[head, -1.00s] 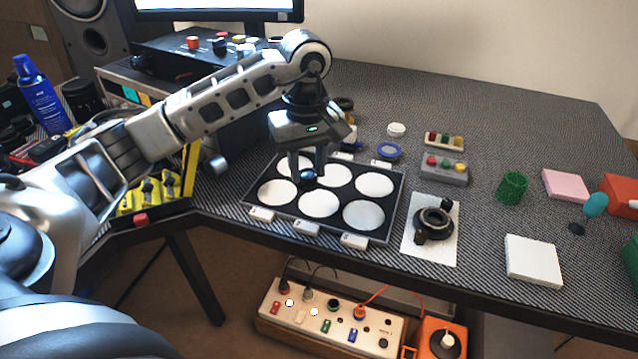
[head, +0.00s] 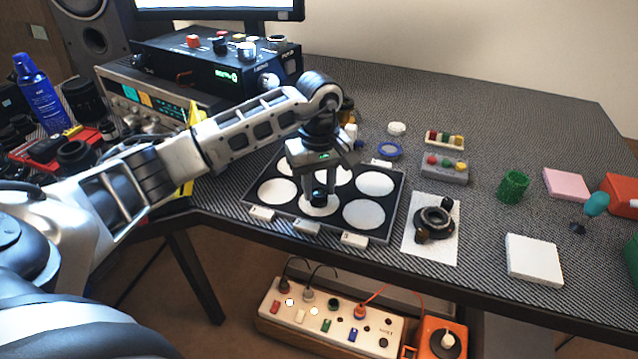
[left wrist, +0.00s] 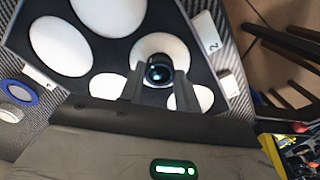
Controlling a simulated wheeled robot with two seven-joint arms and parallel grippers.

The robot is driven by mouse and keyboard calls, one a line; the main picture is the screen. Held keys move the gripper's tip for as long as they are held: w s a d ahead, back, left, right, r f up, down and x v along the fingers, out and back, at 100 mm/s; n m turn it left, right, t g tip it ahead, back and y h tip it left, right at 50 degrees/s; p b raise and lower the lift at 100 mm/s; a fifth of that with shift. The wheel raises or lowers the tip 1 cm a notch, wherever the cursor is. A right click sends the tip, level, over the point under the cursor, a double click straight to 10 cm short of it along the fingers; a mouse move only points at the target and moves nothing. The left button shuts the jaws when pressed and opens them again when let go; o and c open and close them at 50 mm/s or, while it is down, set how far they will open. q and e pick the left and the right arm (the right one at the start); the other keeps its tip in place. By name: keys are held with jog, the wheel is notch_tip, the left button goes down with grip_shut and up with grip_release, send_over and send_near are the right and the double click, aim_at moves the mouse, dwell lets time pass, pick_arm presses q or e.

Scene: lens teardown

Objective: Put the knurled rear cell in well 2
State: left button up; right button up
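The knurled rear cell (head: 319,199) is a small dark cylinder. In the left wrist view its glassy round end (left wrist: 158,72) shows between the fingers. My left gripper (head: 320,193) points down and is shut on it, over the front middle white well (head: 318,210) of the black tray (head: 342,206). In the left wrist view, that well (left wrist: 160,45) lies beneath the cell, beside a tag (left wrist: 209,43) marked 2. I cannot tell whether the cell touches the well floor. My right gripper is not in view.
The other wells in view look empty. A black ring-shaped lens part (head: 434,223) lies on a white sheet right of the tray.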

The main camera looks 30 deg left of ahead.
pick_arm(q)
jog(key=o, duration=0.4)
